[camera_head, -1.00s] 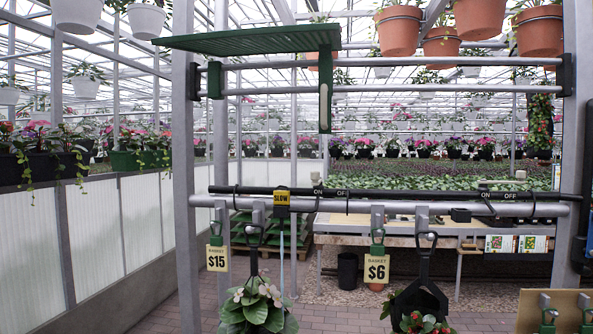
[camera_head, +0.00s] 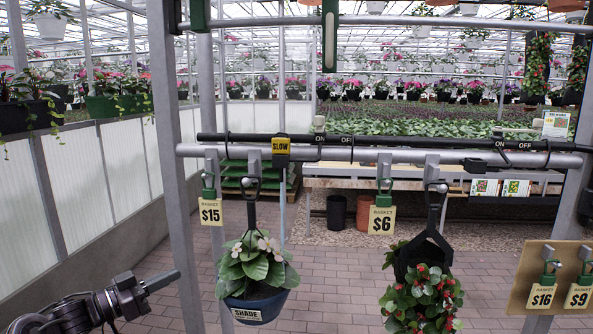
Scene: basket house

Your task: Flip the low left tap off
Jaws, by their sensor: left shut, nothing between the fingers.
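A black pipe (camera_head: 250,138) runs along the top of the grey rail. The left pair of ON and OFF labels (camera_head: 332,140) is on it, a little left of the middle. Another pair of ON and OFF labels (camera_head: 513,147) is farther right on the pipe. My left gripper (camera_head: 164,280) is at the lower left, dark, shut and empty. It is below and well left of the lever, touching nothing. My right gripper is out of view.
A blue pot plant (camera_head: 255,309) and a red-flowered plant (camera_head: 422,300) hang below the rail (camera_head: 350,155). A grey post (camera_head: 174,200) stands between my left gripper and the plants. Price tags hang from hooks.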

